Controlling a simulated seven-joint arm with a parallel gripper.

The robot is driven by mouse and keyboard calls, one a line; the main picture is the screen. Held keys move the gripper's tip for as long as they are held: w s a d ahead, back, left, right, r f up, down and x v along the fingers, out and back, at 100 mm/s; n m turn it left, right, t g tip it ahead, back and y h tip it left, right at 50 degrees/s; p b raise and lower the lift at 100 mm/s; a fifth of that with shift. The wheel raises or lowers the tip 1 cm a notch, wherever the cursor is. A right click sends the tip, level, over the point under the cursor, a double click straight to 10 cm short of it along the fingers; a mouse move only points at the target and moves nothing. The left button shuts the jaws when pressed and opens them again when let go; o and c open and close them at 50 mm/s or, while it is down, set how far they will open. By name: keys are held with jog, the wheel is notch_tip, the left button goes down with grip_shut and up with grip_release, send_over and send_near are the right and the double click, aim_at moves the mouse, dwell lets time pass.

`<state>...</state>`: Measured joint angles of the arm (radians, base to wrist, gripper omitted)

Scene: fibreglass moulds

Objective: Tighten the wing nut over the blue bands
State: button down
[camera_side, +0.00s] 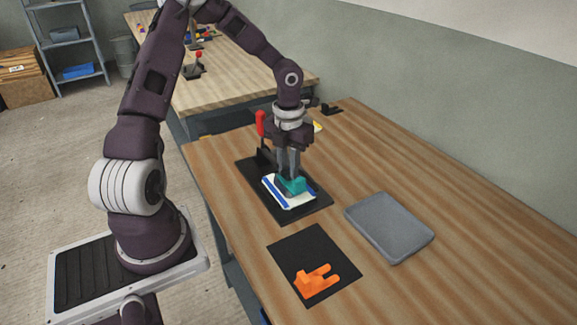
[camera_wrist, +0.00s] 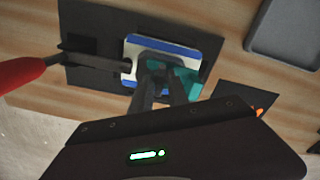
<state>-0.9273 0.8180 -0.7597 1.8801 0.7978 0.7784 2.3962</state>
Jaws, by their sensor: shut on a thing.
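A white mould block with blue bands (camera_side: 275,193) along its edges lies on a black base plate (camera_side: 310,212). The blue band also shows in the wrist view (camera_wrist: 165,46). A teal piece (camera_side: 294,186) sits on the white block; in the wrist view (camera_wrist: 189,82) it lies right of and behind my fingers. My gripper (camera_side: 287,174) points down over the block and is shut at the teal piece. In the wrist view my fingers (camera_wrist: 162,72) reach down onto it. I cannot make out a separate wing nut; the fingers hide what is between them.
A red-handled clamp (camera_side: 261,124) stands at the back left of the base plate, close to my gripper. An orange piece (camera_side: 316,281) lies on a black mat (camera_side: 290,246) in front. A grey tray (camera_side: 390,228) is to the right. The far right tabletop is clear.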

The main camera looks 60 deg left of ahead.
aim_at(288, 170)
dwell(0.4)
jog(key=c, duration=1.3)
grip_release()
jog(key=shift+o, duration=0.2)
jog(key=shift+r, duration=0.15)
notch_tip(288, 170, up, 7)
jog(key=shift+f, duration=0.15)
